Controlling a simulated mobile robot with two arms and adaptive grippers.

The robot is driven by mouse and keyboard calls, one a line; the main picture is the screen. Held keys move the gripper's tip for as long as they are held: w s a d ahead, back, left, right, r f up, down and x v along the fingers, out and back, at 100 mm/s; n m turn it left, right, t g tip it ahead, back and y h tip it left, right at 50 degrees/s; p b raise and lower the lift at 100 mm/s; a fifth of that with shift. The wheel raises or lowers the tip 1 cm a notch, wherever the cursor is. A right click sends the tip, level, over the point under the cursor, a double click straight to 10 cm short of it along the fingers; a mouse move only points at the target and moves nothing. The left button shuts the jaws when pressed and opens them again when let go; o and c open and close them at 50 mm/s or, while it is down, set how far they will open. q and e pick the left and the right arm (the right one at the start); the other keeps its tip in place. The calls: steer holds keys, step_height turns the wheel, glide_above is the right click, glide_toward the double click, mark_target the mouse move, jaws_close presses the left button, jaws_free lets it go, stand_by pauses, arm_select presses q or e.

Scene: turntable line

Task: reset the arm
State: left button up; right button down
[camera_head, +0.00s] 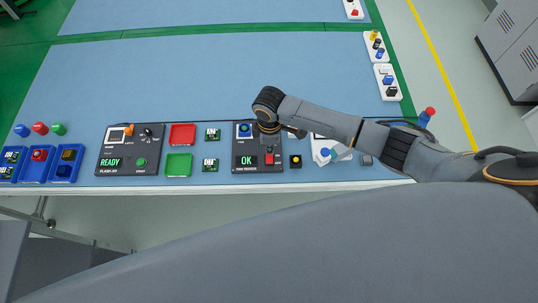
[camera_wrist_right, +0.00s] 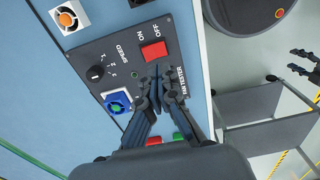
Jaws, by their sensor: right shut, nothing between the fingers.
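My right gripper (camera_head: 290,131) hangs over the fan tester (camera_head: 240,170), a dark panel with a lit OK screen (camera_head: 248,161). In the right wrist view its fingers (camera_wrist_right: 158,84) are shut and empty, above the tester panel (camera_wrist_right: 85,52) near its lettering. The tester's red switch (camera_wrist_right: 153,50), speed knob (camera_wrist_right: 96,72) and a blue fan (camera_wrist_right: 117,102) in its socket show beside the fingers. The arm hides part of the panel in the head view. Dark fingers, likely my left gripper (camera_wrist_right: 304,66), show at the right edge of the wrist view; their opening is unclear.
Left of the tester are a red tray (camera_head: 182,134), a green tray (camera_head: 178,165), small boards and a READY panel (camera_head: 128,150). Blue bins (camera_head: 36,165) stand at far left. A small black-and-yellow fan (camera_head: 296,161) lies right of the tester.

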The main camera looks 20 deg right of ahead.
stand_by(0.3)
steer(key=s+a+r+m+t+y, duration=0.1)
steer(key=s+a+r+m+y, duration=0.25)
steer(key=s+a, duration=0.45)
steer(key=s+d+r+m+t+h, duration=0.1)
steer(key=s+d+r+m+h, duration=0.1)
steer(key=s+d+r+m, duration=0.35)
steer(key=s+d+r+m+t+h, duration=0.1)
steer(key=s+d+r+m+t, duration=0.1)
steer(key=s+d+m, duration=0.5)
step_height(320, 180, down, 35)
steer(key=d+n+g+b, duration=0.2)
steer(key=d+n+b, duration=0.1)
steer(key=b, duration=0.4)
steer(key=s+d+f+b, duration=0.1)
steer(key=s+f+b, duration=0.1)
steer(key=s+f, duration=0.6)
steer(key=s+d+f+g+b, duration=0.1)
steer(key=s+f+b, duration=0.2)
steer(key=s+f, duration=0.6)
step_height(320, 180, down, 2)
steer(key=shift+d+f+n, duration=0.1)
steer(key=shift+d+n, duration=0.2)
steer(key=shift+d, duration=0.05)
